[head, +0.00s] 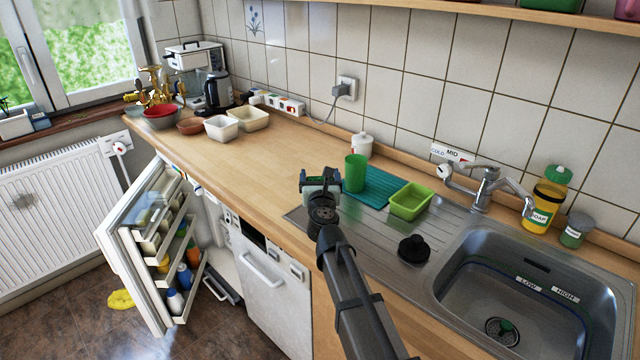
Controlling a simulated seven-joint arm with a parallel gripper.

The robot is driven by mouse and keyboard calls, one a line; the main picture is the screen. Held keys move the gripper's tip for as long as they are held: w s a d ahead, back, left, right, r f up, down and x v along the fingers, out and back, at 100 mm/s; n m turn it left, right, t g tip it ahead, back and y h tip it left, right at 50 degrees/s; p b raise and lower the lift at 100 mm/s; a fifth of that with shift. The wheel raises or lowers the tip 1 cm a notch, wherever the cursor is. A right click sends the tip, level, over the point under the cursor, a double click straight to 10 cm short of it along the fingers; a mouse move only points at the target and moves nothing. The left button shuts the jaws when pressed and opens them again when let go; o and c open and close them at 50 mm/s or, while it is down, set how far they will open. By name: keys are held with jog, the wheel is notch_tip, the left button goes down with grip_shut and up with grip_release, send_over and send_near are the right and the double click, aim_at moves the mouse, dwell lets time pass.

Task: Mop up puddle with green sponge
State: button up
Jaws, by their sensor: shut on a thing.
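My gripper (320,181) is above the counter at the left edge of the steel drainboard, left of a green cup. It is shut on the green sponge, of which only a little green shows at the jaws; my own wrist hides most of it. A flat yellow patch (121,300) lies on the dark floor beside the open fridge door, far left of and below my gripper. I cannot tell whether this patch is the puddle or a cloth. No other puddle is clear in this view.
A black plug (413,249) lies by the sink (540,285). The open fridge door (140,245) holds bottles. The wooden counter (240,160) is clear in the middle; bowls stand farther left.

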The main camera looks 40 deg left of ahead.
jog(key=shift+r, duration=0.45)
dwell(0.4)
